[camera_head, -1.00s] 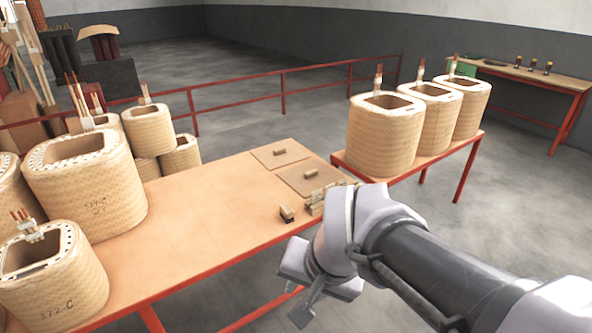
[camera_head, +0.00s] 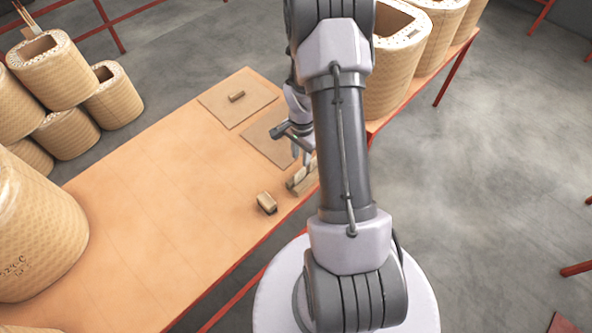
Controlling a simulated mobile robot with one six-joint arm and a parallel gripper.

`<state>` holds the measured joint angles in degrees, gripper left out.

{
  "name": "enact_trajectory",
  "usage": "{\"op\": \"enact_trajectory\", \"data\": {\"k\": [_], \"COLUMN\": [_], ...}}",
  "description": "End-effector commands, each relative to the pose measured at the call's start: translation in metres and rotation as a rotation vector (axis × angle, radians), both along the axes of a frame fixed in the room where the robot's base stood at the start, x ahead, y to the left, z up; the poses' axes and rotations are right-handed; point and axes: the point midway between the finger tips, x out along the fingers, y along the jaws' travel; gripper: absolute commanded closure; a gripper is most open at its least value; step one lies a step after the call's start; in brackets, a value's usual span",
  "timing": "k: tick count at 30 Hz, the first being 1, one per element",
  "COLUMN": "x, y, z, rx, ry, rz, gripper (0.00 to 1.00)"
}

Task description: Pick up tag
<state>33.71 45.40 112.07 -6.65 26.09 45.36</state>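My gripper (camera_head: 301,153) points down over the right edge of the orange-topped table (camera_head: 150,190). Its two fingers look apart, with nothing visible between them. Just below the fingertips is a small wooden holder (camera_head: 301,180) with thin upright pieces, perhaps tags; my arm hides part of it. I cannot tell whether the fingers touch it. A small tan-and-dark block (camera_head: 266,203) lies on the table to the left of the holder. No piece can be clearly made out as the tag.
A large wrapped coil (camera_head: 40,235) stands at left. More coils (camera_head: 60,80) stand behind it and others (camera_head: 388,85) at right. The middle tabletop is clear.

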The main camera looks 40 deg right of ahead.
Motion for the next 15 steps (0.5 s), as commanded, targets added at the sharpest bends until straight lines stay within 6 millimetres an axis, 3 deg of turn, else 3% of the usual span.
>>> {"op": "enact_trajectory", "data": {"k": [1, 3, 11, 15], "x": [-0.001, 0.0, 0.0, -0.003], "y": [0.001, 0.001, 0.001, 0.003], "z": [-0.019, -0.036, -0.063, -0.092], "rx": [0.002, 0.002, 0.0, 0.001], "ry": [0.002, 0.002, 0.0, 0.001], "rz": [0.0, 0.001, 0.003, 0.002], "gripper": [0.71, 0.71, 0.71, 0.71]}}
